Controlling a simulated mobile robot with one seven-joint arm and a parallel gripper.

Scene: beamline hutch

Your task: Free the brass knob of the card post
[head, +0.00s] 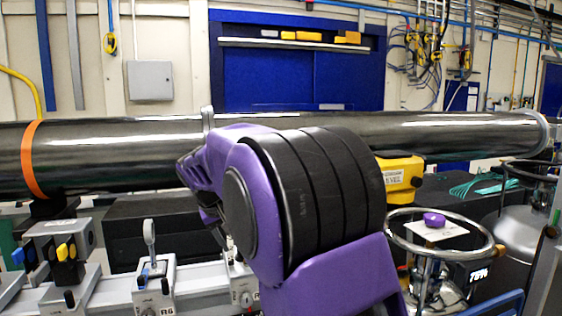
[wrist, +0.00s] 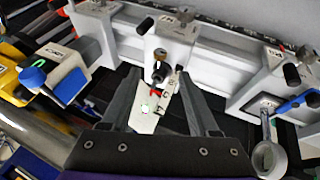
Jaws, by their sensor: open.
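In the wrist view, a white carrier block (wrist: 170,45) on the rail bears a small upright part with a dark top and a brass-coloured spot, which seems to be the brass knob (wrist: 159,68). A pale plate (wrist: 147,118) with a red mark and a green glowing spot lies just below it in the picture. My gripper (wrist: 158,74) is open, one finger on each side of this part. I cannot tell whether either finger touches it. In the head view my purple arm hides this part and my fingertips.
A long dark pipe (head: 110,160) crosses behind the rail (head: 110,297).

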